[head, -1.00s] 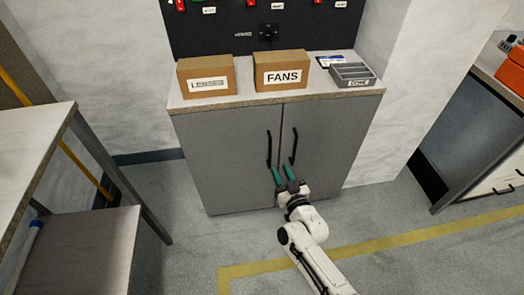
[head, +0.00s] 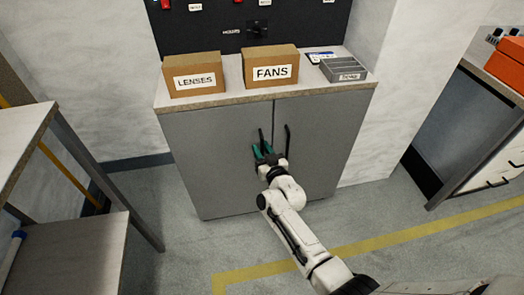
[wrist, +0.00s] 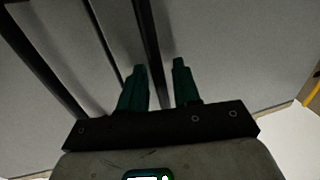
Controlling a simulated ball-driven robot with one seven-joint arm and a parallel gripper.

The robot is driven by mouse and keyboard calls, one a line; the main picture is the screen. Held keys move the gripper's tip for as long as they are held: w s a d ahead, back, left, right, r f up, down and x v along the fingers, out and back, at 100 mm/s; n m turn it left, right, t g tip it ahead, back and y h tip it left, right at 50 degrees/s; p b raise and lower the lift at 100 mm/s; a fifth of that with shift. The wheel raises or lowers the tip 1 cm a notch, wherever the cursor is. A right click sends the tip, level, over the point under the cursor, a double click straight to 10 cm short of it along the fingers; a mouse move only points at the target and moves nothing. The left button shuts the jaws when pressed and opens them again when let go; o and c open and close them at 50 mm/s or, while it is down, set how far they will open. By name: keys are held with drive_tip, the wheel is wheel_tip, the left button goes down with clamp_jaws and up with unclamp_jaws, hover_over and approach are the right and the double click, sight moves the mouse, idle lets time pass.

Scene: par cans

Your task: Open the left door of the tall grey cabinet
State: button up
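The tall grey cabinet (head: 325,165) stands ahead with both doors shut in the head view. Its left door (head: 210,165) has a black upright bar handle (head: 262,136) near the middle seam. The right door's similar handle (head: 288,138) is just to the right. My gripper (head: 263,150) is at the lower part of the left handle. In the wrist view its green fingers (wrist: 158,78) are apart, with a dark handle bar (wrist: 147,40) running between them. Gaps show beside the bar, so the fingers are around it and not closed on it. Another dark bar (wrist: 42,62) lies to the left.
Boxes marked LENSES (head: 195,75) and FANS (head: 270,67) and a grey tray (head: 343,70) sit on the cabinet top. A table (head: 20,130) stands at left and a workbench (head: 480,140) at right. Grey floor (head: 180,250) in front is clear.

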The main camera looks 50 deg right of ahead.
drive_tip(key=shift+c, duration=0.3)
clamp_jaws()
drive_tip(key=shift+a+r+p, duration=0.1)
drive_tip(key=shift+a+p, duration=0.05)
drive_tip(key=shift+p, duration=0.15)
